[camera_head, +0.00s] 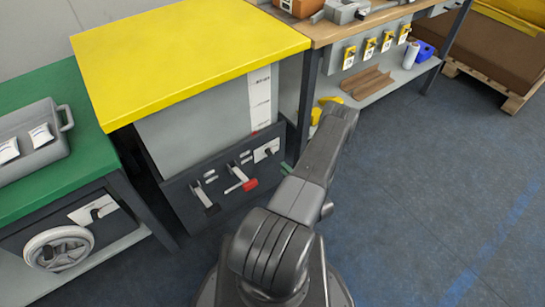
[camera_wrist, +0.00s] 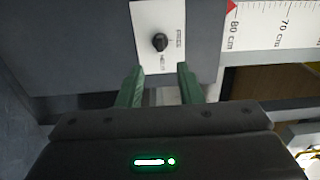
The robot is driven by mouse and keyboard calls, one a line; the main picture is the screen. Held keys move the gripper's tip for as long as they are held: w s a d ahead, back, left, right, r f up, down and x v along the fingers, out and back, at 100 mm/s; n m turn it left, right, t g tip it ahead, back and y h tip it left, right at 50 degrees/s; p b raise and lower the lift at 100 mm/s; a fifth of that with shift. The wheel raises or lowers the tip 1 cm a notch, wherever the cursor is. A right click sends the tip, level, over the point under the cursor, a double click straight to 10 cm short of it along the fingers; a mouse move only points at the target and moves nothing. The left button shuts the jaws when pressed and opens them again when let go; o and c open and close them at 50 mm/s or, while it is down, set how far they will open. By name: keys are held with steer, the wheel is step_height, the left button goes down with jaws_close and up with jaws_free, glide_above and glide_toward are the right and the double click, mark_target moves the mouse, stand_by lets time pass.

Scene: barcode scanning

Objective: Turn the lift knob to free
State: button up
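The lift knob (camera_head: 268,151) is a small black knob on a white plate, on the dark front panel under the yellow table top. In the wrist view the knob (camera_wrist: 159,42) sits upper middle, with small labels to its right and below. In the head view only a green finger (camera_head: 286,168) shows; my arm hides the rest.
Two levers, one black-handled (camera_head: 205,198) and one red-handled (camera_head: 242,181), are left of the knob. A height scale (camera_wrist: 275,25) with a red marker is beside the plate. A green bench (camera_head: 85,140) with a handwheel (camera_head: 58,248) stands left. Blue floor (camera_head: 420,190) at right is clear.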

mark_target(269, 152)
steer(key=b+x, duration=0.1)
steer(key=x, duration=0.8)
steer(key=shift+w, duration=0.1)
steer(key=shift+c, duration=0.2)
steer(key=shift+a, duration=0.1)
steer(key=c, duration=0.6)
